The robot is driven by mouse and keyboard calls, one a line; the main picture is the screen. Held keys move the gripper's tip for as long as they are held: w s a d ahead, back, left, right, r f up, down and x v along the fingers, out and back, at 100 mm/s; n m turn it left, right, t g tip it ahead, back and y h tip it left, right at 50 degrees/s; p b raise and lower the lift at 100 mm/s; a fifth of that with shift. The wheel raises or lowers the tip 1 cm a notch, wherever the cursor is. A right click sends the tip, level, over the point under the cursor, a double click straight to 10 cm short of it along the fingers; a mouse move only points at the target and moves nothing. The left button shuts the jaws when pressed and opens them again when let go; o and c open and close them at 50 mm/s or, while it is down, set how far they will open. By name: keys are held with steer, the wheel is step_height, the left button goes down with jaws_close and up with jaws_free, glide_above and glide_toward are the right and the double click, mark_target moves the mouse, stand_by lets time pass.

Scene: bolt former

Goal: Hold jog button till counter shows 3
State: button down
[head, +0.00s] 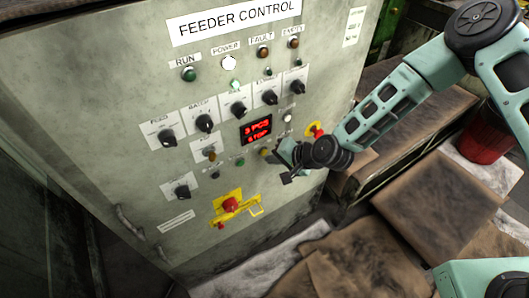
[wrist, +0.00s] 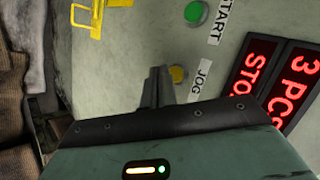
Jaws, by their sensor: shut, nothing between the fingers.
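In the head view my gripper (head: 276,157) is just right of the button, near the panel face. The counter display (head: 256,130) shows red text, 3 PCS above a second line.
The green start button (wrist: 195,12) is near the jog button. A red emergency knob (head: 317,131) on yellow is right of the display. A red switch (head: 231,204) with a yellow guard is lower on the panel. Several dark rotary knobs (head: 205,123) stick out above.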

steer(key=shift+s+d, duration=0.7)
steer(key=shift+s, duration=0.35)
steer(key=shift+s+d, duration=0.7)
steer(key=shift+s, duration=0.35)
steer(key=s+d+r+n+g+h+b, duration=0.1)
steer(key=s+d+r+n, duration=0.4)
steer(key=s+r, duration=0.6)
steer(key=s+d+r+n+g+h+b, duration=0.2)
steer(key=s+d+r+n+g+h, duration=0.2)
steer(key=s+r, duration=0.7)
step_height(320, 180, up, 2)
steer(key=d+n+h, duration=0.1)
steer(key=n+h, duration=0.1)
steer(key=n, duration=0.1)
steer(key=shift+s+r+h, duration=0.25)
steer(key=shift+s+h, duration=0.05)
steer(key=shift+s, duration=0.1)
